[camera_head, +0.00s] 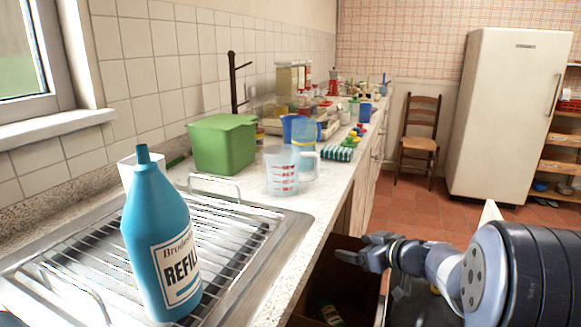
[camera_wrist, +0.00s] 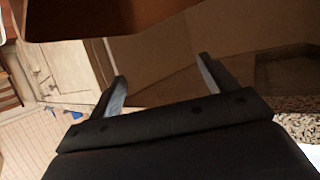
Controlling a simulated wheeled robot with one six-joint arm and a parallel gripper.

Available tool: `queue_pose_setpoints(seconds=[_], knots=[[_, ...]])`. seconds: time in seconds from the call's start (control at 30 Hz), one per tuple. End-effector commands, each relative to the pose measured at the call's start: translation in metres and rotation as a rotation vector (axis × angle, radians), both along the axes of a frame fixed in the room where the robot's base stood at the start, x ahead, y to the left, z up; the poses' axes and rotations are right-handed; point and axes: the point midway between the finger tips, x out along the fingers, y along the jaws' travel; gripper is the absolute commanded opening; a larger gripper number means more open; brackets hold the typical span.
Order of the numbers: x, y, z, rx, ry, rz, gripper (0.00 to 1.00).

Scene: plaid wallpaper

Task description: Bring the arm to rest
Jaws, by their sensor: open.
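My gripper (camera_head: 364,251) is at the lower right of the head view, beside the counter's front edge and in front of an open brown cabinet or drawer. The arm reaches in from the right. In the wrist view my gripper (camera_wrist: 162,82) shows two fingers set apart with nothing between them. Brown panels lie close above and beyond the fingers.
A blue refill bottle (camera_head: 160,245) stands on the metal drainer (camera_head: 235,235). A measuring jug (camera_head: 281,170) and a green bin (camera_head: 222,145) stand on the counter (camera_head: 325,195). A chair (camera_head: 419,140) and fridge (camera_head: 508,115) are at the back. Tiled floor between is clear.

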Motion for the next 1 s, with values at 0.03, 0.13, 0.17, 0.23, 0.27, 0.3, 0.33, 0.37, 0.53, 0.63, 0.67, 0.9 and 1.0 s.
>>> queue_pose_setpoints(seconds=[0.03, 0.13, 0.17, 0.23, 0.27, 0.3, 0.33, 0.37, 0.53, 0.63, 0.67, 0.9, 1.0], knots=[[0.008, 0.007, -0.008, -0.001, 0.000, 0.004, 0.80], [0.023, 0.018, -0.016, 0.000, 0.001, 0.003, 0.80], [0.028, 0.022, -0.018, -0.001, 0.000, 0.004, 0.80], [0.029, 0.022, -0.005, 0.000, 0.000, 0.000, 0.80], [0.029, 0.021, -0.002, 0.000, 0.000, 0.000, 0.80], [0.028, 0.021, 0.002, 0.001, 0.001, 0.000, 0.80], [0.028, 0.021, 0.004, 0.001, 0.001, 0.000, 0.80], [0.028, 0.021, 0.006, 0.001, 0.001, 0.000, 0.80], [0.028, 0.021, 0.016, 0.000, 0.000, -0.001, 0.80], [0.028, 0.021, 0.019, 0.000, 0.000, -0.001, 0.80], [0.028, 0.021, 0.020, 0.000, 0.000, -0.001, 0.80], [0.028, 0.021, 0.021, 0.000, 0.000, -0.001, 0.80], [0.028, 0.021, 0.021, 0.000, 0.000, -0.001, 0.80]])
